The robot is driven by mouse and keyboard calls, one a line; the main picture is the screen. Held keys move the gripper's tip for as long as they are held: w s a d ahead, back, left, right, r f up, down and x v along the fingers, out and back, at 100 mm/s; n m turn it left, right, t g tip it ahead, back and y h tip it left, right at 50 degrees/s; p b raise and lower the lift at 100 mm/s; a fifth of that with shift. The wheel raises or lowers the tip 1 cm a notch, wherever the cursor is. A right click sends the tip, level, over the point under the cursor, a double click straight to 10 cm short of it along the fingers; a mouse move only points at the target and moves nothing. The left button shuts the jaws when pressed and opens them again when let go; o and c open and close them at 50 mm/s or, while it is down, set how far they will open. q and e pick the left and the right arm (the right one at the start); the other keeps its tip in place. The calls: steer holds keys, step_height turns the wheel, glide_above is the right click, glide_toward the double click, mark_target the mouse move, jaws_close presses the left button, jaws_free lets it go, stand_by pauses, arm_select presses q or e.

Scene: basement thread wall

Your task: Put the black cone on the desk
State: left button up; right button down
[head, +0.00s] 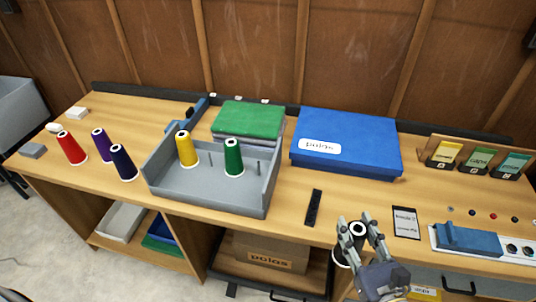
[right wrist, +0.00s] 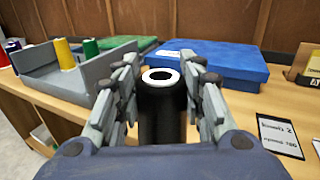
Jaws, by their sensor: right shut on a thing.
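The black cone (head: 343,253) is a dark thread cone with a white ring at its top. My right gripper (head: 357,235) is shut on it, near the front edge of the wooden desk (head: 290,207). In the right wrist view the black cone (right wrist: 162,110) stands upright between the two fingers of the right gripper (right wrist: 163,100). Its lower end is hidden in that view, and I cannot tell whether it touches anything below. My left gripper is not in view.
A grey tray (head: 205,196) holds a yellow cone (head: 186,150) and a green cone (head: 234,158). Red, purple and navy cones stand to its left. A blue box (head: 350,135) is behind. A black strip (head: 313,207) and a card (head: 405,224) lie near a bare desk patch.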

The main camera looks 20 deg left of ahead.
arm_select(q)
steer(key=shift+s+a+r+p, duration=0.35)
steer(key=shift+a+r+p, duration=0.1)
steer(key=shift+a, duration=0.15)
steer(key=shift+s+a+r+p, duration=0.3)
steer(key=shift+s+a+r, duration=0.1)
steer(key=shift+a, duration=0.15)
arm_select(e)
steer(key=w+d+f+y, duration=0.1)
steer(key=w+d+f, duration=0.1)
steer(key=w+d, duration=0.2)
steer(key=w+d+f+n+g, duration=0.1)
steer(key=w+d+f, duration=0.1)
steer(key=w, duration=0.7)
steer(key=shift+w+d+f+y, duration=0.2)
steer(key=shift+w+d+y, duration=0.15)
steer(key=shift+d, duration=0.55)
steer(key=shift+s, duration=0.1)
steer(key=shift+f, duration=0.2)
steer(key=c, duration=1)
jaws_free()
steer(key=shift+c, duration=0.2)
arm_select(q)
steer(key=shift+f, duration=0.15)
